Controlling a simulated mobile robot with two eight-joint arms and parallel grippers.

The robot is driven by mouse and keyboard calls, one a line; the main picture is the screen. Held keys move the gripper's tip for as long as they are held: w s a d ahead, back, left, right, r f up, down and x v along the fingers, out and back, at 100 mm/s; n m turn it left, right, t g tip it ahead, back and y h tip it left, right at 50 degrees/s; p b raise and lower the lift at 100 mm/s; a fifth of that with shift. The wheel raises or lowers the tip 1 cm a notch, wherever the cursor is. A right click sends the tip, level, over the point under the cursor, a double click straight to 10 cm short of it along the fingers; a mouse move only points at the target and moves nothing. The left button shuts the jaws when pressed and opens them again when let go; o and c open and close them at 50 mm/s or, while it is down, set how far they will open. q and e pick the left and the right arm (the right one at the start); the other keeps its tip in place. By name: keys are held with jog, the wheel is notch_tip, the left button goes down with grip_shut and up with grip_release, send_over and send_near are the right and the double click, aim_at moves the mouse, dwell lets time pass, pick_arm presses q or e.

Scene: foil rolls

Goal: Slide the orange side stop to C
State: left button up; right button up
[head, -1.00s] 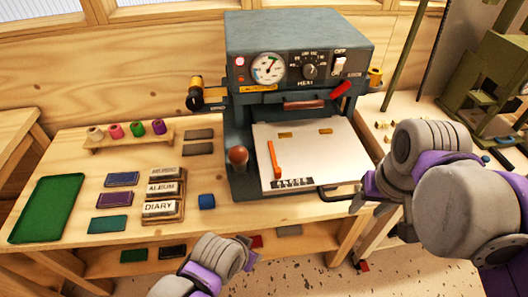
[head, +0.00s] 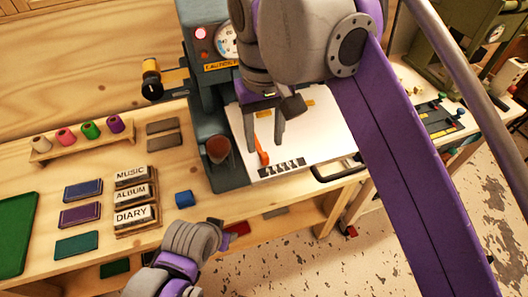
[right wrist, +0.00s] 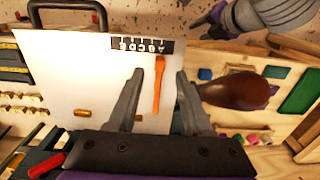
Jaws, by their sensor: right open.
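The orange side stop (head: 262,151) is a slim upright bar on the white plate (head: 308,145) of the press. It also shows in the right wrist view (right wrist: 158,88), by the end of the black lettered strip (right wrist: 128,46), which lies at the plate's front edge in the head view (head: 282,169). The stop is at the strip's A end, left in the head view. My right gripper (right wrist: 160,73) is open above the plate, with one finger on each side of the stop; I cannot tell whether they touch it. My left gripper (head: 214,236) is low at the front; its fingers are unclear.
A brown knob (head: 218,149) stands close left of the plate. A black handle (head: 338,171) juts from the plate's front. Stamp blocks (head: 131,216), a blue cube (head: 184,198) and a green tray (head: 14,240) lie on the table to the left.

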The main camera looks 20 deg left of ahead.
aim_at(265, 155)
jog(key=shift+f+b, duration=0.3)
jog(key=shift+f, duration=1.9)
jog(key=shift+c, duration=0.3)
grip_shut()
